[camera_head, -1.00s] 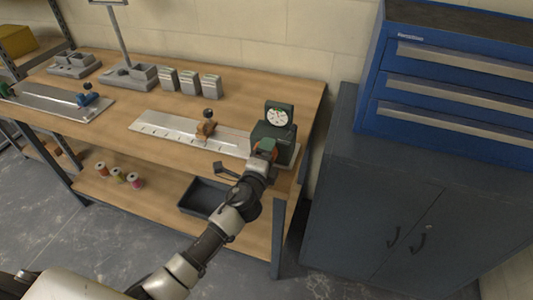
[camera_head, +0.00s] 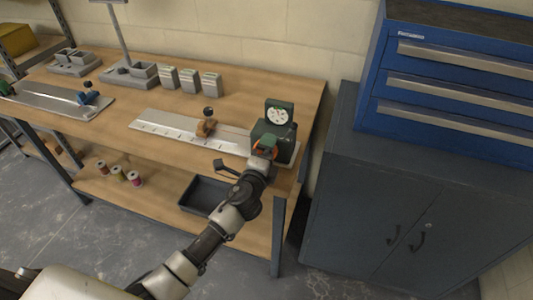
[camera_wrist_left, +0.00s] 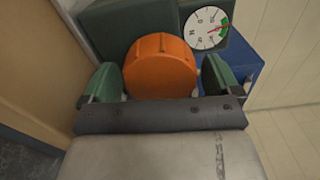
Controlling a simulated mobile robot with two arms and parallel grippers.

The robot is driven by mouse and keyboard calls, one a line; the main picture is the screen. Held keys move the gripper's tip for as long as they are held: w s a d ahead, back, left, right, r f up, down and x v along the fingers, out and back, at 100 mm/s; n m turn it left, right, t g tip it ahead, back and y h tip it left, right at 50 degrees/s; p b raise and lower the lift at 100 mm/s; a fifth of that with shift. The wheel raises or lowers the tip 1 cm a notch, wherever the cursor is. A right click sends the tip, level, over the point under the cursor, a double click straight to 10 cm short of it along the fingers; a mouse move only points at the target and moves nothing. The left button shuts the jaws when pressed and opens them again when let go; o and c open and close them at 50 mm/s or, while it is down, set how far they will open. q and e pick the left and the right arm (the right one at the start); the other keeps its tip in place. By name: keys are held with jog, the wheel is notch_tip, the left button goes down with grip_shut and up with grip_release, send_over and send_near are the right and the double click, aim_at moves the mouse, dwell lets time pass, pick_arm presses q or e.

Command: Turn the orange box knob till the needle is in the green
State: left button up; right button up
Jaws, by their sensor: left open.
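The dark green box (camera_head: 262,130) stands at the right end of the workbench, with a round white dial (camera_head: 277,116) on its upper part. Its orange knob (camera_wrist_left: 160,66) faces my left gripper (camera_wrist_left: 160,80). The gripper is open, with one green finger pad on each side of the knob and narrow gaps visible. In the head view the gripper (camera_head: 265,148) covers much of the knob. In the wrist view the dial (camera_wrist_left: 208,28) has a green sector at its right and a small red needle near it. I cannot tell whether the needle is inside the green. My right gripper is out of view.
A metal rail (camera_head: 180,132) with a brown slider (camera_head: 206,127) lies left of the box. Several small grey boxes (camera_head: 189,81) stand behind it. A black tray (camera_head: 203,196) is on the lower shelf (camera_head: 155,205). A grey cabinet (camera_head: 400,215) stands close on the right.

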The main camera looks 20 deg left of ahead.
pick_arm(q)
jog(key=s+b, duration=0.1)
jog(key=s, duration=0.9)
jog(key=shift+s+a, duration=0.15)
jog(key=shift+s, duration=0.25)
jog(key=s+a+f+n+g, duration=0.1)
jog(key=s+f+n+g, duration=0.15)
jog(key=f, duration=0.85)
jog(key=s+a+f+n+g, duration=0.2)
jog(key=s+f+g, duration=0.15)
jog(key=f, duration=0.65)
jog(key=s+a+f+n+g, duration=0.1)
jog(key=s+f+n+g, duration=0.25)
jog(key=f, duration=0.75)
jog(key=s+a+f+n+g, duration=0.1)
jog(key=s+f+n+g, duration=0.1)
jog(key=s+f, duration=0.4)
jog(key=s+f+n+g, duration=0.3)
jog(key=s+f, duration=0.3)
jog(key=s, duration=0.9)
jog(key=s+a+f+n+g, duration=0.1)
jog(key=s+f+n, duration=0.3)
jog(key=s, duration=0.6)
jog(key=shift+s+a+f+g+y, duration=0.3)
jog(key=shift+f+g, duration=0.45)
jog(key=shift+f, duration=0.2)
